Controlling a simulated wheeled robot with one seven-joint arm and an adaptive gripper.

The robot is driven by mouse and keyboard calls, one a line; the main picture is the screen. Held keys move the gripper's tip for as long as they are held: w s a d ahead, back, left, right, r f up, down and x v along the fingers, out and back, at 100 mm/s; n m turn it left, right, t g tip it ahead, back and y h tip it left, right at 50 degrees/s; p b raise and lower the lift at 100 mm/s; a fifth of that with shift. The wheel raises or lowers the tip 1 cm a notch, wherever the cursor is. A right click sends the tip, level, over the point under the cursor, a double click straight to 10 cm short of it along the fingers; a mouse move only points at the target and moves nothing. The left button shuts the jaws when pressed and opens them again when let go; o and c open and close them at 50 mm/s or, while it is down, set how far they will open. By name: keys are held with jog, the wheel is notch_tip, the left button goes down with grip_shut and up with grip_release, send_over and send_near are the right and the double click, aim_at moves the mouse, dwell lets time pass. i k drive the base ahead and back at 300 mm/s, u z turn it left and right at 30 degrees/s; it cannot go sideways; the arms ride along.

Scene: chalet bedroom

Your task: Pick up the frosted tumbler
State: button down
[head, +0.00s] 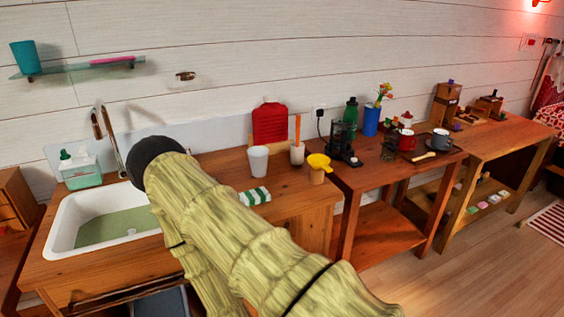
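A pale, whitish tumbler (258,162) stands upright on the wooden counter (222,165) right of the sink, and looks like the frosted tumbler. A green-and-white striped cloth or sponge (255,196) lies just in front of it. My arm, with a bark-like pale green cover, crosses the lower middle of the head view, in front of part of the sink and counter. My gripper is not visible in this view, so its distance from the tumbler cannot be told.
A white sink (62,232) with a tap is at left. Right of the tumbler stand a white holder (297,155) with an orange handle and a yellow scoop (319,163) on a small stand. A red bottle-like item (270,124) is behind. Crowded tables continue right; open floor lies at lower right.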

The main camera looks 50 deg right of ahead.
aim_at(259, 163)
jog(key=z, duration=1.35)
